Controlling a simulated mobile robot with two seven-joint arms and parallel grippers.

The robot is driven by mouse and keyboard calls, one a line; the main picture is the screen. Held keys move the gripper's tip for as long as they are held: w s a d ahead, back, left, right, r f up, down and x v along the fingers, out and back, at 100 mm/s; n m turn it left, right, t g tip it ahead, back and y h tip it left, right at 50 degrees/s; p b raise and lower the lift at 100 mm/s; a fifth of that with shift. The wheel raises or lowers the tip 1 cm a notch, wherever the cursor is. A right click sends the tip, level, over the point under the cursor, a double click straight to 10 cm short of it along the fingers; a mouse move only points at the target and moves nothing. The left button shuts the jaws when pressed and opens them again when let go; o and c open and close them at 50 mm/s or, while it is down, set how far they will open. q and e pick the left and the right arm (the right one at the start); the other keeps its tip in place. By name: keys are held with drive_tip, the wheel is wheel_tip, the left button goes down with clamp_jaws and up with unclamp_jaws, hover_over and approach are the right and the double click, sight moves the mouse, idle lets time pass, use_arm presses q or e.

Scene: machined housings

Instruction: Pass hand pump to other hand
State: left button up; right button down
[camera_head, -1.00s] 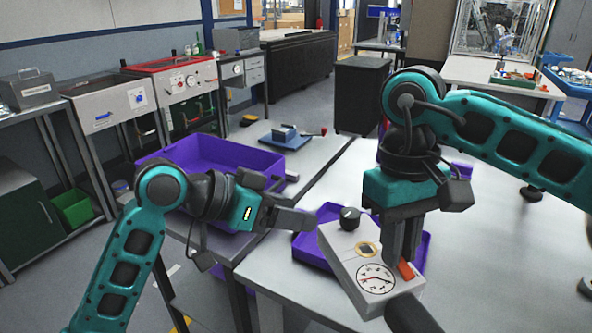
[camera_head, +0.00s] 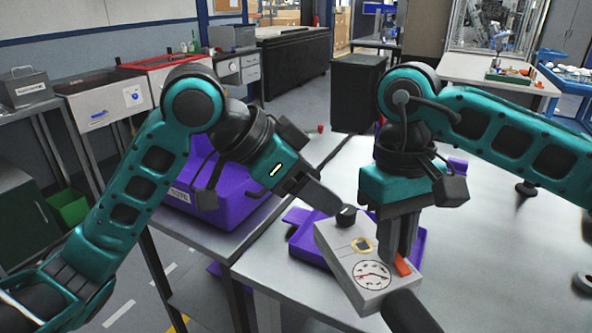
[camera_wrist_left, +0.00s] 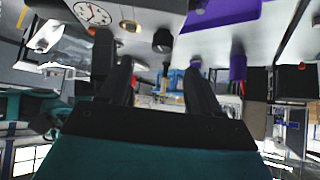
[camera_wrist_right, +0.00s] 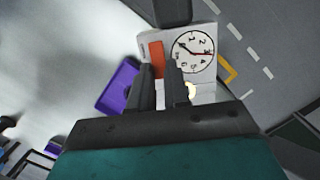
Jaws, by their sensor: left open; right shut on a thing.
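The hand pump (camera_head: 350,255) is a pale grey box with a round dial, a black knob, an orange part and a dark handle (camera_head: 408,312). My right gripper (camera_head: 402,262) points down and is shut on it near the orange part; the dial also shows in the right wrist view (camera_wrist_right: 206,50). My left gripper (camera_head: 325,200) is open and empty, with its fingertips close to the knob end of the pump. In the left wrist view the pump (camera_wrist_left: 142,10) lies beyond the two spread fingers (camera_wrist_left: 155,70). I cannot tell whether the left fingers touch it.
A shallow purple tray (camera_head: 308,246) lies on the grey table behind and below the pump. A deeper purple bin (camera_head: 232,205) stands on the side table at left, partly behind my left arm. The table's right part (camera_head: 490,260) is mostly clear.

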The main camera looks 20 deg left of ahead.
sight(349, 210)
use_arm(q)
drive_tip(key=x, duration=0.7)
drive_tip(key=shift+w+d+f, duration=0.15)
drive_tip(key=shift+d+f, duration=0.1)
drive_tip(key=shift+d, duration=0.1)
clamp_jaws()
drive_tip(key=shift+r, duration=0.1)
use_arm(e)
drive_tip(key=c, duration=1)
unclamp_jaws()
drive_tip(key=shift+r, duration=0.1)
